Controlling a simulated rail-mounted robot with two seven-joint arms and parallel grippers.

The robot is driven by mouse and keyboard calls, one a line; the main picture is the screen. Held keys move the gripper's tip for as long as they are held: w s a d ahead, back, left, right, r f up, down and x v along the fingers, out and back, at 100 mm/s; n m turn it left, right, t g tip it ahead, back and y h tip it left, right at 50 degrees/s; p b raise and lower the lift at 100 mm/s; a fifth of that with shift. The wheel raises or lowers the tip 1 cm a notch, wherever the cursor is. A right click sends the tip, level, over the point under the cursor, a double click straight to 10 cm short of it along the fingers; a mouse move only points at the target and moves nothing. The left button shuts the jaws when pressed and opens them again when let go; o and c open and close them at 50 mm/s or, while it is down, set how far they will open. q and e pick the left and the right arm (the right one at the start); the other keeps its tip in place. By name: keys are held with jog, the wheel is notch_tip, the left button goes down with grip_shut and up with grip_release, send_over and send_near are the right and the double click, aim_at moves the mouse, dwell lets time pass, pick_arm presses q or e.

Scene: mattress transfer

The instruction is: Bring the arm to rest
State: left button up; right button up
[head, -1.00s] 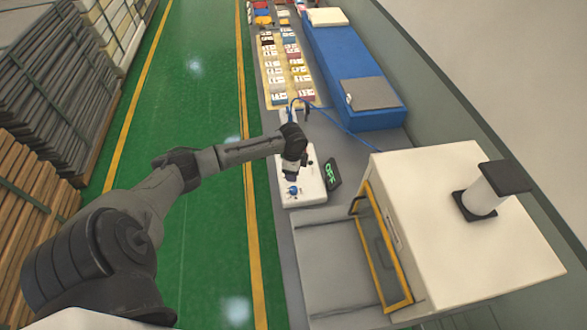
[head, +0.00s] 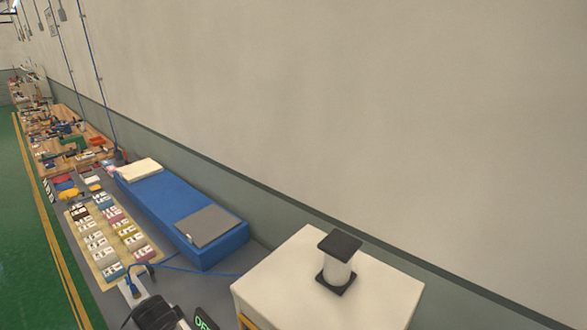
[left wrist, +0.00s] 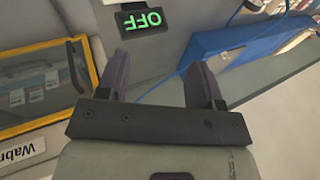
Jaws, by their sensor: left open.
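My left gripper (left wrist: 163,62) shows in the left wrist view with its two dark fingers apart and nothing between them. Beyond the fingers are a grey worktop and a black display (left wrist: 140,19) reading OFF in green, upside down in that view. My right arm is in neither view.
A white box-shaped machine (head: 320,275) with a black-topped cylinder (head: 338,268) stands at lower right. A blue mattress-like block (head: 170,205) carries a grey pad (head: 208,227). Small packs lie on a beige board (head: 146,238). The green floor (head: 22,240) is clear at left.

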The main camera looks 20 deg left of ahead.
pick_arm(q)
jog(key=s+d+r+t+h+p, duration=0.15)
jog(key=s+d+r, duration=0.3)
jog(key=d, duration=0.45)
jog(key=s+d+r+t+h+p, duration=0.1)
jog(key=s+d+r+t+p, duration=0.3)
jog(key=d, duration=0.6)
jog(key=s+d+f+n+g+h+p, duration=0.1)
jog(key=s+d+f+g+p, duration=0.1)
jog(key=s, duration=0.7)
jog(key=s+d+f+n+g+h+p, duration=0.1)
jog(key=s+d+f+g, duration=0.2)
jog(key=s, duration=0.6)
jog(key=shift+d+n+g+p, duration=0.35)
jog(key=shift+d+n, duration=0.05)
jog(key=shift+d, duration=0.5)
jog(key=shift+s, duration=0.1)
